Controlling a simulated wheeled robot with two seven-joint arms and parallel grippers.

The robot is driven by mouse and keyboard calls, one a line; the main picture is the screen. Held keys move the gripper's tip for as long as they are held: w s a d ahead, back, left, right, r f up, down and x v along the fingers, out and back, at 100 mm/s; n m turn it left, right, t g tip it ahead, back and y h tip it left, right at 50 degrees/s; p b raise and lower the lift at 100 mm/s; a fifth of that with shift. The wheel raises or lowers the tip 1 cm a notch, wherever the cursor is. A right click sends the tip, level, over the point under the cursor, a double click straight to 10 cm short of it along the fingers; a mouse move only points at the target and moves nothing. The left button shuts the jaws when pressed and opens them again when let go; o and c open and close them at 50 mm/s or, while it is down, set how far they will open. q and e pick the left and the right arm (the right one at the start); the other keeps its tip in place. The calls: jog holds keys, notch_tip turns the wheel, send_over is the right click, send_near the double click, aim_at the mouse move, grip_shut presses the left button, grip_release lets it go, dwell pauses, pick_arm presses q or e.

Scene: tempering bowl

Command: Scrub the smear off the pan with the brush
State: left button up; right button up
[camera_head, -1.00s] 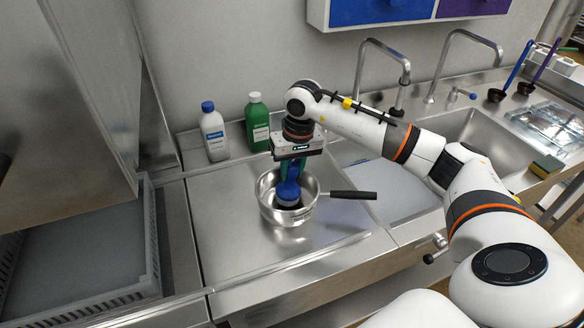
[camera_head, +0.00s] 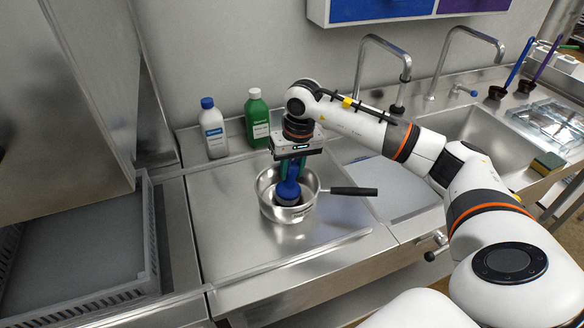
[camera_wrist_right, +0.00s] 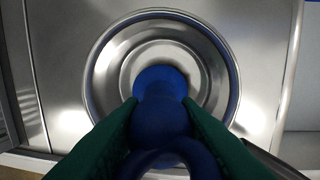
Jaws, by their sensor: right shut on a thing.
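The steel pan (camera_head: 270,204) stands on the metal drainboard in the head view, its black handle pointing right. It also shows in the right wrist view (camera_wrist_right: 106,82). My right gripper (camera_head: 290,170) points down over the pan and is shut on the blue brush (camera_head: 288,190), which also shows between the green fingers in the wrist view (camera_wrist_right: 160,95). The brush head is inside the pan, low near its floor; whether it touches cannot be told. No smear can be made out; the brush and fingers hide part of the pan floor. My left gripper is not in view.
A white bottle with a blue cap (camera_head: 213,130) and a green bottle (camera_head: 257,118) stand behind the pan by the wall. A sink with taps (camera_head: 480,135) and a sponge (camera_head: 549,161) are to the right. A grey crate (camera_head: 75,250) is at left.

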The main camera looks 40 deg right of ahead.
jog(key=shift+f+b, duration=0.5)
jog(key=shift+f, duration=0.05)
jog(key=shift+s, duration=0.15)
